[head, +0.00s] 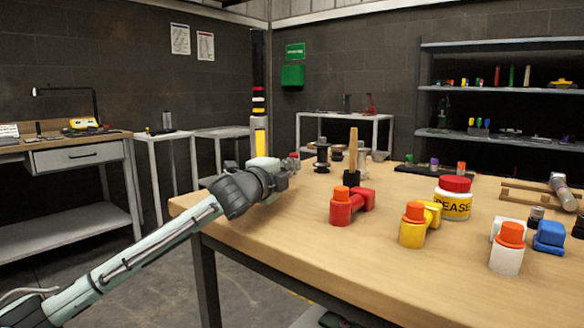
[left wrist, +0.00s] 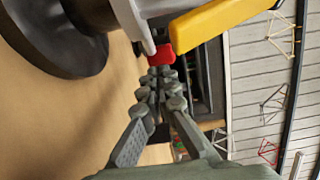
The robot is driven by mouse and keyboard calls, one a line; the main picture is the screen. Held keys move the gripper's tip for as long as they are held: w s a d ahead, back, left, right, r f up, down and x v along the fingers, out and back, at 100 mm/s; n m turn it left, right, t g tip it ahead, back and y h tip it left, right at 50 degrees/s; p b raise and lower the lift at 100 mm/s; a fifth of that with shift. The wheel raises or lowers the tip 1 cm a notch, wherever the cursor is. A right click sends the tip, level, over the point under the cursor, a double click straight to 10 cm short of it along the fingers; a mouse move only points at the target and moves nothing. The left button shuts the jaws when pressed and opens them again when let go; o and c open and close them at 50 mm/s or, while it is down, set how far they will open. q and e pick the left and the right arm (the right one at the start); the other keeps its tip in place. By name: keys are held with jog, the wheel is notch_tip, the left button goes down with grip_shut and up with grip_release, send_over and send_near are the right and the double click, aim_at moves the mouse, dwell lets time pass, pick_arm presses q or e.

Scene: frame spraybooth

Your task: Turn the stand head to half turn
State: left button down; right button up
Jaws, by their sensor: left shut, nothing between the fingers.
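In the left wrist view, a stand with a round black base (left wrist: 62,42) and a pale grey body (left wrist: 143,18) fills the upper left. A yellow bar (left wrist: 215,28) and a red piece (left wrist: 165,55) are beside the body. My left gripper (left wrist: 157,80) is shut and empty, its tips close to the red piece; I cannot tell if they touch. In the head view the left gripper (head: 290,165) is over the table's far left part. An upright yellow bar (head: 261,140) shows behind it; its lower end is hidden. My right gripper is not in view.
On the table (head: 290,235) are a red part (head: 342,206), a yellow part (head: 413,229), a white part (head: 507,255) with an orange cap, a blue part (head: 549,236) and a grease jar (head: 454,204). A wooden handle (head: 353,152) stands near the gripper. The table's near left is clear.

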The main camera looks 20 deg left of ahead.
pick_arm(q)
jog(key=shift+w+n+y, duration=0.4)
jog(key=shift+n+y, duration=0.1)
jog(key=shift+y, duration=0.3)
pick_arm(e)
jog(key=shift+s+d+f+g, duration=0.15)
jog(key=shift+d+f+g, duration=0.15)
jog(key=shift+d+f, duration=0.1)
